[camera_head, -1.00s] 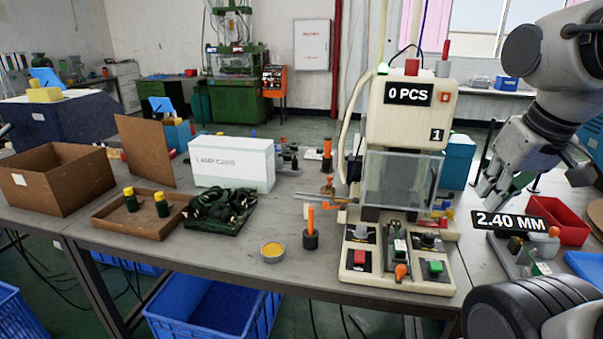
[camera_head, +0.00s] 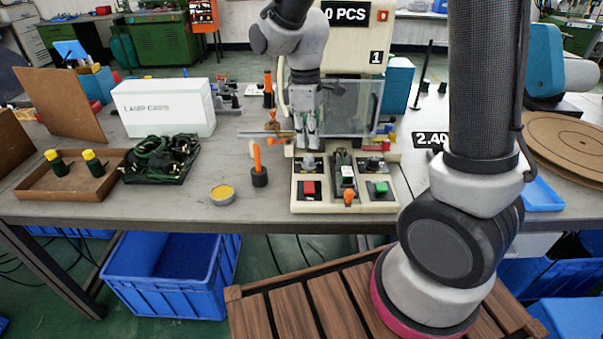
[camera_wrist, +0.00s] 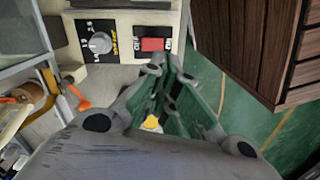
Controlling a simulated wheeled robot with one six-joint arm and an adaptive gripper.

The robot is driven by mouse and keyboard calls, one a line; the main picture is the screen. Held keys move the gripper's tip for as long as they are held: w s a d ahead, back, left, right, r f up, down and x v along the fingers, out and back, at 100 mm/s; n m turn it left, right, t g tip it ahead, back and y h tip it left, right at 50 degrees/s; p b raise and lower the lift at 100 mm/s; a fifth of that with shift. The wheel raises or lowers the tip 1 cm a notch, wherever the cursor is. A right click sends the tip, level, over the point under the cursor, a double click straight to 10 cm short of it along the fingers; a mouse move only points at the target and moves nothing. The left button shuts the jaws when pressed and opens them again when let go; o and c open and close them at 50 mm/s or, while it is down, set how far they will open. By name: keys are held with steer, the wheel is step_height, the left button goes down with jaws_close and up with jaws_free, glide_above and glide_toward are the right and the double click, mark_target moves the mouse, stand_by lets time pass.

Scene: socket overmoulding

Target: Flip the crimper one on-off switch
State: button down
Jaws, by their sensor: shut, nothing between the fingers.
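Crimper one (camera_head: 345,62) is a cream machine marked 1 on the table. Its on-off switch is a red rocker (camera_head: 309,188) at the front left of the base, below a knob. In the wrist view the red rocker (camera_wrist: 153,44) sits in a black plate with ON and OFF lettering, beside the dial knob (camera_wrist: 100,42). My gripper (camera_head: 309,146) points down over the left of the base, behind the switch in the head view. In the wrist view my gripper (camera_wrist: 170,72) is shut and empty, with its fingertips close to the switch plate. Whether they touch it is unclear.
A green button (camera_head: 381,187) and an orange-tipped lever (camera_head: 348,196) are right of the switch. A clear guard (camera_head: 365,105) stands behind. An orange-handled tool (camera_head: 258,165) and yellow tin (camera_head: 222,194) stand left. A blue crate (camera_head: 165,270) is below the table.

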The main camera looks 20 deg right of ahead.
steer(key=shift+w+a+r+n+t, duration=0.25)
steer(key=shift+w+n, duration=0.3)
steer(key=shift+n, duration=0.2)
steer(key=shift+w+a+r+n+t, duration=0.1)
steer(key=shift+w+r+n+t, duration=0.1)
steer(key=shift+w+n, duration=0.45)
steer(key=shift+s+f, duration=0.1)
steer(key=shift+s, duration=0.05)
glide_toward(303, 187)
step_height(303, 187, down, 5)
steer(key=shift+f, duration=0.25)
steer(key=shift+d+f, duration=0.1)
steer(key=shift+f, duration=0.2)
